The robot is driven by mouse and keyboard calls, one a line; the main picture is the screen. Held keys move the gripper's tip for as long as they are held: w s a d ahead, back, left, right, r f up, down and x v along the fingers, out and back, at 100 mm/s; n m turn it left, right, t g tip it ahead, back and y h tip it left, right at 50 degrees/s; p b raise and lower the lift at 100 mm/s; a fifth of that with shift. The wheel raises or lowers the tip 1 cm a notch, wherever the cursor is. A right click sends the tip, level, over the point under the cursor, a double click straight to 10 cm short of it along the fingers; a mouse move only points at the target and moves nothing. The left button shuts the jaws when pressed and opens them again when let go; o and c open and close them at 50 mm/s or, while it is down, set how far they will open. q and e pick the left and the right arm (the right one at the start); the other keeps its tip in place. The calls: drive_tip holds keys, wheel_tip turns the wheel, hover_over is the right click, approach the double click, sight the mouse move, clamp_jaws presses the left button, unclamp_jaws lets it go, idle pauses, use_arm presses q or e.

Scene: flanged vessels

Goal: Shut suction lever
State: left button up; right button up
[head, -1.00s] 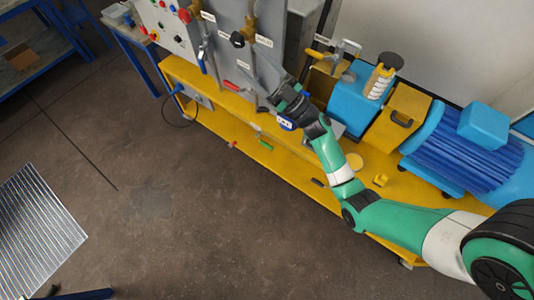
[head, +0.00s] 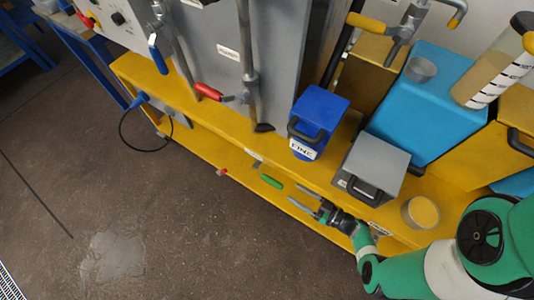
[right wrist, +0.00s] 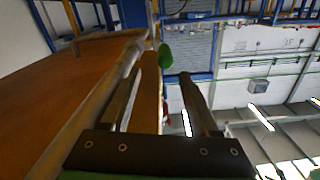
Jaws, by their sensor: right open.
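Several coloured lever handles show on the rig. A red-handled lever (head: 208,91) sticks out left from a vertical pipe, and a blue-handled lever (head: 157,55) hangs by another pipe. A green handle (head: 270,181) and a small red handle (head: 222,171) sit low at the yellow base's front edge. The label (head: 228,51) is too small to read, so I cannot tell which is the suction lever. My right gripper (head: 297,195) is open and empty, just right of the green handle. In the right wrist view the green handle (right wrist: 165,55) shows beyond the fingertips, apart from them.
The yellow base (head: 205,140) carries a blue box (head: 318,112), a grey box (head: 375,162) and a larger light-blue block (head: 425,100). A grey panel (head: 215,40) stands behind the pipes. The floor (head: 150,220) in front is clear, apart from a dark cable loop (head: 124,130).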

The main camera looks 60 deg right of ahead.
sight(273, 183)
drive_tip(key=w+b, duration=0.1)
drive_tip(key=w, duration=0.2)
drive_tip(key=w+b, duration=0.1)
drive_tip(key=w, duration=0.2)
drive_tip(key=w+b, duration=0.1)
drive_tip(key=w, duration=0.3)
drive_tip(key=shift+a+f+b, duration=0.2)
drive_tip(key=shift+a+b, duration=0.15)
drive_tip(key=shift+a, duration=0.05)
drive_tip(key=shift+w, duration=0.2)
use_arm(q)
drive_tip(key=f, duration=0.2)
drive_tip(key=s+f, duration=0.1)
drive_tip(key=f, duration=0.1)
drive_tip(key=shift+a, duration=0.35)
use_arm(e)
drive_tip(key=shift+r, duration=0.1)
clamp_jaws()
